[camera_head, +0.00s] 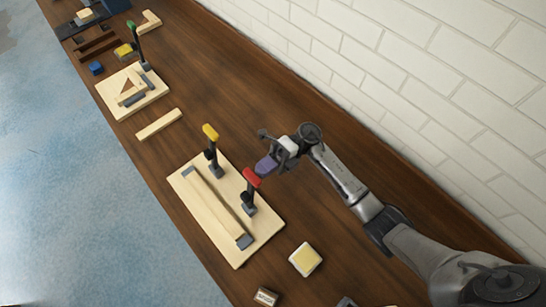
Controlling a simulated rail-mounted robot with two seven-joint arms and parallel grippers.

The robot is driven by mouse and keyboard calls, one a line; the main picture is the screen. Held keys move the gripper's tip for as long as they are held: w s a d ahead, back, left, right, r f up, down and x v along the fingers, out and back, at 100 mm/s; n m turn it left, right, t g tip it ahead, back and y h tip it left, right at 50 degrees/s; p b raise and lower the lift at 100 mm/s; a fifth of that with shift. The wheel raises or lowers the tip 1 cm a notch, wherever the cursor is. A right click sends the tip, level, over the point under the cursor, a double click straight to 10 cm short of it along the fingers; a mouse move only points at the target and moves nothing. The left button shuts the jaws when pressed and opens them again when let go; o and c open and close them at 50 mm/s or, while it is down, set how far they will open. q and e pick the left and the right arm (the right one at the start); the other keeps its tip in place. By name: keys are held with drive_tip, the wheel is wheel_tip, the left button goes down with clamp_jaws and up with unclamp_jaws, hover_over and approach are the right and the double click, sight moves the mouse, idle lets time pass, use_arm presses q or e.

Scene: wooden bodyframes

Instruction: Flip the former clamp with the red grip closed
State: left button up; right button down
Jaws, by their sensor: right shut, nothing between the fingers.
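The clamp with the red grip (252,178) stands upright on the right part of a light wooden board (265,222). A similar clamp with a yellow grip (210,132) stands upright at the board's far edge. A long wooden strip (212,202) lies on the board in front of both clamps. My right gripper (262,166) is shut and empty, with its fingertips just above and to the right of the red grip. I cannot tell whether they touch it. My left gripper is not in view.
A yellow-topped block (305,259) and a small labelled block (265,297) lie near the front edge. A loose wooden bar (158,125) and a second board (150,101) with a green-grip clamp (131,26) lie farther left. A white brick wall (420,70) bounds the table's right side.

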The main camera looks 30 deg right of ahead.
drive_tip(key=shift+a+r, duration=0.1)
drive_tip(key=shift+a, duration=0.15)
drive_tip(key=shift+s, duration=0.1)
